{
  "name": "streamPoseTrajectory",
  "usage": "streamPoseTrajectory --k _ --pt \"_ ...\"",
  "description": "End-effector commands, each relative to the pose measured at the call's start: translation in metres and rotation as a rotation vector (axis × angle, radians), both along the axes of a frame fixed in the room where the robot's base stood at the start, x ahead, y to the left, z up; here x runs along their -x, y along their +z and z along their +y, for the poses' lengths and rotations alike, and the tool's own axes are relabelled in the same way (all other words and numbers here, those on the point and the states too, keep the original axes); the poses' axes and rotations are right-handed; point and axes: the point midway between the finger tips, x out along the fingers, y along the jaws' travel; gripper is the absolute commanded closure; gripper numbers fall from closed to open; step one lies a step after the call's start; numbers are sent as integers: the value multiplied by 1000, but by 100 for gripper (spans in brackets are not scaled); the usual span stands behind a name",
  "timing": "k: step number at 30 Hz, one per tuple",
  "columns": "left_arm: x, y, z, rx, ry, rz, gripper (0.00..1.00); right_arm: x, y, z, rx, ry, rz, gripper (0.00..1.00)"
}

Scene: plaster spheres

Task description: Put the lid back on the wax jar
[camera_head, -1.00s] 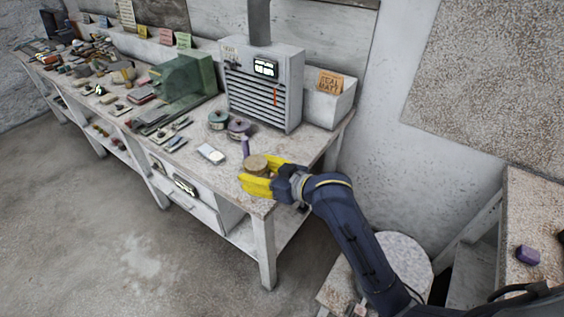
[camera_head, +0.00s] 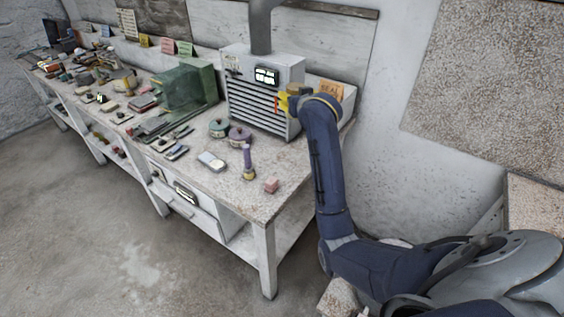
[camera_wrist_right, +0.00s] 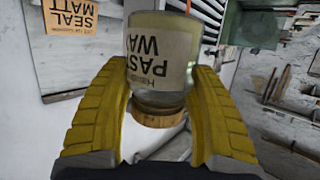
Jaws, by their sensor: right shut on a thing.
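The glass wax jar (camera_wrist_right: 163,50) shows between the fingers of my right gripper (camera_wrist_right: 161,76) in the right wrist view. Its paste wax label appears upside down there. My right gripper is shut on the jar, its yellow fingers along both sides. The round tan lid (camera_wrist_right: 157,117) shows at the jar's lid end; I cannot tell how firmly it sits. In the head view my right gripper (camera_head: 284,103) is in front of the grey louvred unit's right side, and the jar is largely hidden. My left gripper is not in view.
The grey louvred unit (camera_head: 255,92) stands at the back of the bench (camera_head: 225,183). An orange label (camera_head: 331,91) is beside it.

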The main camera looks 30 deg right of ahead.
Motion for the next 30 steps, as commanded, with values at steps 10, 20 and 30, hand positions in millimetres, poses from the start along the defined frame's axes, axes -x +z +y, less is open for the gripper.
streamPoseTrajectory --k 10,20,30 --pt "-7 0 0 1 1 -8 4 2 -3 -3 1 -26 -3 100" --pt "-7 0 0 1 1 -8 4 2 -19 -3 0 -26 1 100" --pt "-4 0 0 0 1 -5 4 3 -93 -3 2 -25 2 100"
